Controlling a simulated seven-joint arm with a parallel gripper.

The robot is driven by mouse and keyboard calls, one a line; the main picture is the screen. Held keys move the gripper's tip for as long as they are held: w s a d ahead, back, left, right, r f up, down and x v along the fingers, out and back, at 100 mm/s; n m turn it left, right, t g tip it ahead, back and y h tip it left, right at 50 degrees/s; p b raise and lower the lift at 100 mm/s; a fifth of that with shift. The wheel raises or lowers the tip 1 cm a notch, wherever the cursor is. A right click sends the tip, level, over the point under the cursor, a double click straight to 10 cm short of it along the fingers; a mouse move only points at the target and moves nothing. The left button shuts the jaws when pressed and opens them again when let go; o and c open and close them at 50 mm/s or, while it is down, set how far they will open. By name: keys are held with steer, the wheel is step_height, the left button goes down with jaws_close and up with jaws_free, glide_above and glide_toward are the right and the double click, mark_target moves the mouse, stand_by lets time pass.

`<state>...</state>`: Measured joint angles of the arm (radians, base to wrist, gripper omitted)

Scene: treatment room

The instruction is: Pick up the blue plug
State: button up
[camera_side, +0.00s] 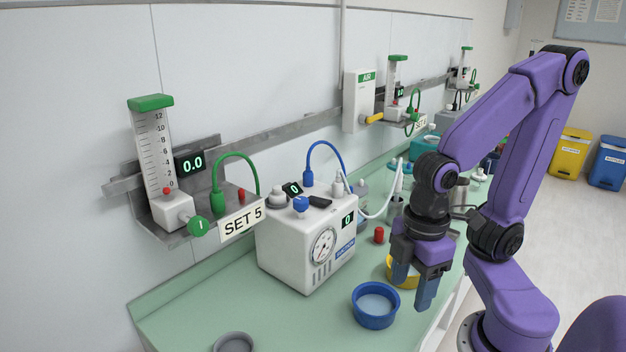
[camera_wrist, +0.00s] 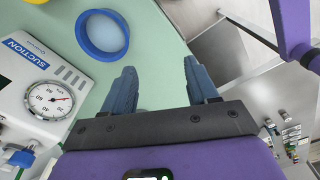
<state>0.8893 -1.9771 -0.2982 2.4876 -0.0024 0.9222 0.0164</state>
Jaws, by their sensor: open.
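The blue plug (camera_side: 308,179) is at the lower end of a looped blue hose. It stands upright at the back of the white suction unit's top, by the wall rail; its very base is hard to make out. My gripper (camera_side: 413,284) is open and empty, pointing down to the right of the suction unit, well away from the plug. In the wrist view my gripper's (camera_wrist: 160,68) two blue fingers are apart with only bare bench and its edge beyond them. I cannot make out the plug in the wrist view.
The suction unit (camera_side: 290,250) has a gauge and a blue knob (camera_side: 300,204). A blue bowl (camera_side: 376,319) is left of my gripper, with a yellow bowl (camera_side: 393,280) behind. A red cap (camera_side: 379,235) and white tube (camera_side: 385,208) are nearby.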

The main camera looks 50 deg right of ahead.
steer(key=w+d+r+m+t+h, duration=0.1)
steer(key=w+r+m, duration=0.45)
steer(key=w, duration=0.45)
steer(key=w+r+m+h, duration=0.1)
steer(key=w+r+m, duration=0.3)
steer(key=w+m, duration=0.45)
steer(key=w+d+r+m+t+h, duration=0.1)
steer(key=w+r+m, duration=0.4)
steer(key=w, duration=0.6)
steer(key=w+d+r+m+g+h, duration=0.1)
steer(key=w+d+r+m+h, duration=0.1)
steer(key=w+d+r+m, duration=0.45)
steer(key=m, duration=0.2)
glide_toward(308, 172)
steer(key=x, duration=0.5)
steer(key=shift+w+a+f, duration=0.1)
steer(key=shift+w, duration=0.05)
steer(key=shift+x, duration=2.6)
steer(key=shift+c, duration=0.3)
jaws_close()
